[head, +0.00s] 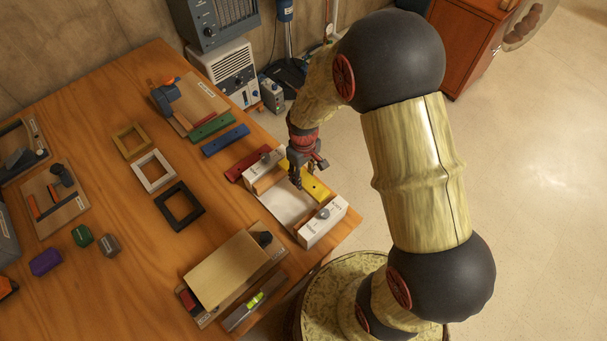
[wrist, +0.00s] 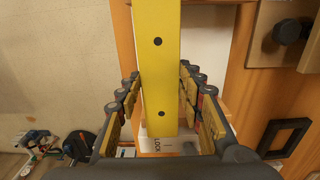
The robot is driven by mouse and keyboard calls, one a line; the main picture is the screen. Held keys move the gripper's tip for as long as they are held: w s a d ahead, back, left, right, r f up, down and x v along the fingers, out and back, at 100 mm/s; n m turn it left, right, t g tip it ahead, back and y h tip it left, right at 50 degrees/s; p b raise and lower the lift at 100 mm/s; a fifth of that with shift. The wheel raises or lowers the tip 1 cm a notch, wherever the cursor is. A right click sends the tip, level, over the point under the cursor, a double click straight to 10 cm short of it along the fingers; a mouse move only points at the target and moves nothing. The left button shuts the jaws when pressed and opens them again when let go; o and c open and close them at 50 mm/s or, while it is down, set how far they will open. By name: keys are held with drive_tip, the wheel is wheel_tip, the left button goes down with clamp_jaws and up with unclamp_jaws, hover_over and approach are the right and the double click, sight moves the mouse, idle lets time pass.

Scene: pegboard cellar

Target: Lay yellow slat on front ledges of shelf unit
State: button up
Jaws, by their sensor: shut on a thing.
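The yellow slat (head: 315,187) is in my gripper (head: 300,172), at the right-hand long side of the shelf unit. In the wrist view the slat (wrist: 158,70) runs lengthwise between the fingers (wrist: 159,78), which are shut on its two edges; its far end leaves the top of the picture. The shelf unit has two white-faced end blocks (head: 322,222) with a pale panel (head: 284,204) between them. In the wrist view the slat's near end lies over one lettered end block (wrist: 165,145). I cannot tell whether the slat touches the ledges, which are mostly hidden.
Red (head: 247,164), blue (head: 226,140) and green (head: 211,126) slats lie behind the unit on the wooden table (head: 110,85). Square frames, including a black one (head: 180,206), lie left. Open floor lies right.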

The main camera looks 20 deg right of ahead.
drive_tip(key=shift+f, duration=0.4)
drive_tip(key=o, duration=1.2)
drive_tip(key=shift+r, duration=0.15)
wheel_tip(320, 180, up, 13)
drive_tip(key=p, duration=0.3)
wheel_tip(320, 180, up, 7)
drive_tip(key=t, duration=0.1)
hover_over(304, 178)
drive_tip(key=s, duration=0.1)
drive_tip(key=s+r+m+t, duration=0.4)
drive_tip(key=s+r, duration=1.2)
drive_tip(key=r, duration=0.1)
drive_tip(key=shift+s+m+t, duration=0.2)
drive_tip(key=shift+m+t, duration=0.1)
